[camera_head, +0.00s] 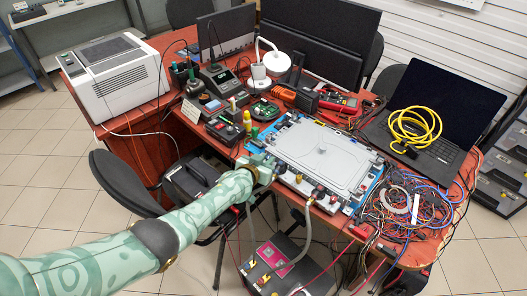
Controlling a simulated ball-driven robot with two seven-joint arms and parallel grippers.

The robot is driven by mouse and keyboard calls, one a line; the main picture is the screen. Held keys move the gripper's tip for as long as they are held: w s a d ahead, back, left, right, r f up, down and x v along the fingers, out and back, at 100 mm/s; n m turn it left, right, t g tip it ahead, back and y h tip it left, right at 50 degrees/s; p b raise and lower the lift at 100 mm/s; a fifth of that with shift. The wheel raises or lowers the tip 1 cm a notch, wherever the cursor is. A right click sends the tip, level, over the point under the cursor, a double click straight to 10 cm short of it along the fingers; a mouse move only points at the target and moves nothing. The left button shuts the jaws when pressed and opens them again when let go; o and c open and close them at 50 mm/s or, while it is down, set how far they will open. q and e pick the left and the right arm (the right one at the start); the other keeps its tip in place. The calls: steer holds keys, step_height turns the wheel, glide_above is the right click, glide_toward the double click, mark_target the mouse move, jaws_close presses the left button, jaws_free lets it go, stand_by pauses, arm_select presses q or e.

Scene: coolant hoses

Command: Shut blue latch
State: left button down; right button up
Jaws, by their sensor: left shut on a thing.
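A grey-white unit with a flat lid (318,154) lies on the table, with a row of small connectors (318,194) along its front side. My left gripper (265,168) is at the unit's front left corner, shut on a small part that it mostly hides. I cannot tell the blue latch apart at this size; it may be behind the gripper. A grey hose (308,226) hangs from the unit's front toward a dark box (283,262) with yellow fittings below the table edge. My right gripper is not in view.
A yellow cable coil (413,127) lies on an open laptop (445,105) at the right. Tangled wires (405,205) crowd the table's right front. Soldering tools (222,80) and a white printer-like machine (115,75) stand at the left. A black chair (122,182) is beside my left arm.

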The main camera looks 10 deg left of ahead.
arm_select(q)
steer(key=shift+w+r+n+y+p, duration=0.3)
steer(key=shift+r+n+y, duration=0.1)
steer(key=shift+n+y, duration=0.45)
steer(key=shift+s+d+f+n+t+y, duration=0.1)
steer(key=shift+n+t+y, duration=0.05)
steer(key=shift+n+y, duration=0.3)
steer(key=shift+s+d+f+n+t+y, duration=0.15)
steer(key=shift+n+y, duration=0.15)
steer(key=shift+y, duration=0.5)
steer(key=c, duration=1.3)
jaws_free()
steer(key=shift+s+f, duration=0.1)
